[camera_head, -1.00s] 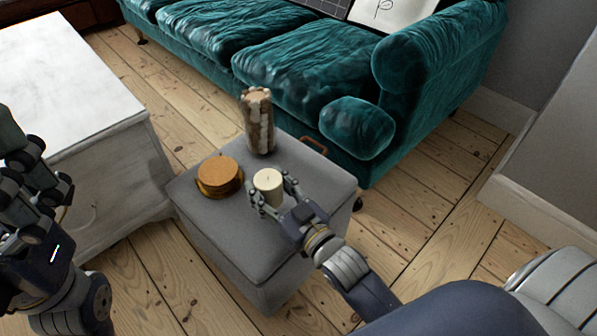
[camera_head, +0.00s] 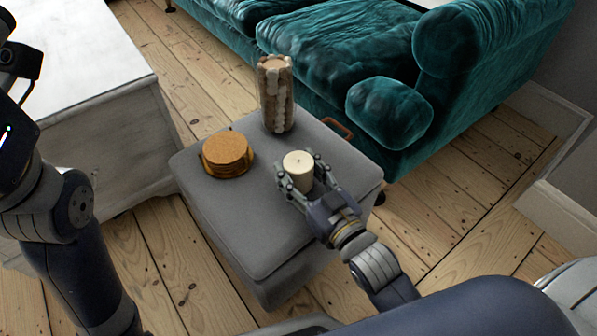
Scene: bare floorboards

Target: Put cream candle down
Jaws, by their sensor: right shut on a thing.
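The cream candle (camera_head: 298,169) is a short, upright cylinder with a dark wick. My right gripper (camera_head: 301,180) is shut around it, with fingers on both sides. The candle is over the grey ottoman (camera_head: 230,215); its base is hidden by the fingers, so I cannot tell whether it touches the top. My left arm is at the left edge; its gripper (camera_head: 14,75) is only partly in view, cut off by the frame, and its fingers do not show clearly.
A tall bark-like pillar (camera_head: 275,95) stands behind. A teal sofa (camera_head: 340,50) is behind the ottoman, and a white cabinet (camera_head: 75,60) is at left. The ottoman's front is clear.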

